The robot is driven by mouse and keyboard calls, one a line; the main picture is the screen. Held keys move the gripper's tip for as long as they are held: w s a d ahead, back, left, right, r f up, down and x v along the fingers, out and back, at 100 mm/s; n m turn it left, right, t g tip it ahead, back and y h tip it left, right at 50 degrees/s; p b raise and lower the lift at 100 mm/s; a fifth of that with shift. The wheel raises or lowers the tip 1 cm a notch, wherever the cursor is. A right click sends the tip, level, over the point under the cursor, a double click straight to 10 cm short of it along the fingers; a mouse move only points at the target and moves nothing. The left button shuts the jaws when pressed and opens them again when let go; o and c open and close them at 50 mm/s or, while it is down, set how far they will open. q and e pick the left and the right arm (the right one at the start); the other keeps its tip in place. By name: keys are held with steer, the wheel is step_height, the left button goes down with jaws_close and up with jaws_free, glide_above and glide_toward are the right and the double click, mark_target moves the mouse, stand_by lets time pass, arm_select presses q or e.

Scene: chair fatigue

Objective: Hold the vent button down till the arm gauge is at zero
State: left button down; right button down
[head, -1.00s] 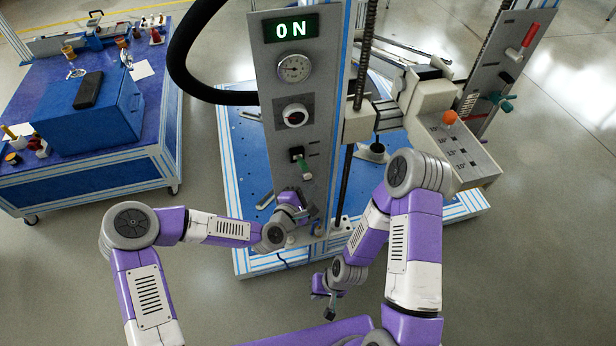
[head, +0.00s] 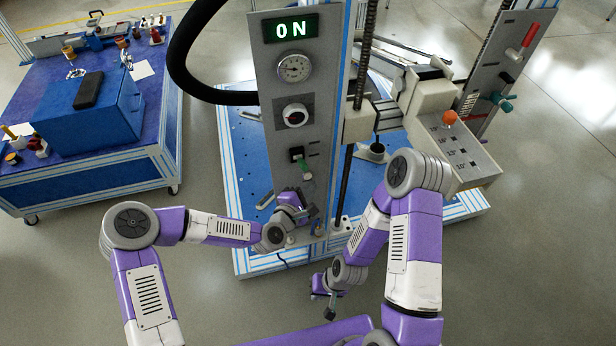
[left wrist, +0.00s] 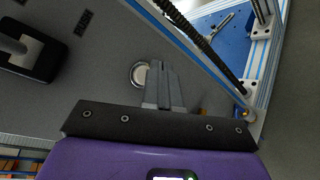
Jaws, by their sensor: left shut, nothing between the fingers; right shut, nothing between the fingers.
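I cannot read the dials exactly. My left gripper (head: 305,214) is low at the panel, shut and empty. In the left wrist view its closed fingers (left wrist: 158,68) overlap the right edge of a round pale button with a metal rim (left wrist: 138,74). I cannot tell whether they touch or press it. The button is hidden in the head view. My right gripper (head: 330,311) hangs low in front, shut and empty.
A machine with a blue base (head: 240,190) stands behind the panel, with an orange knob (head: 450,117) on a grey box at right. A black hose (head: 185,70) loops left of the panel. A blue workbench (head: 100,175) stands at left. Floor between is clear.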

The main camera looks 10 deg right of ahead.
stand_by(0.4)
arm_select(q)
steer(key=shift+w, duration=0.45)
steer(key=shift+w+b, duration=0.4)
stand_by(1.5)
steer(key=shift+s, duration=0.1)
stand_by(3.2)
steer(key=shift+s, duration=0.7)
steer(key=shift+s+d, duration=0.1)
steer(key=shift+s, duration=2.45)
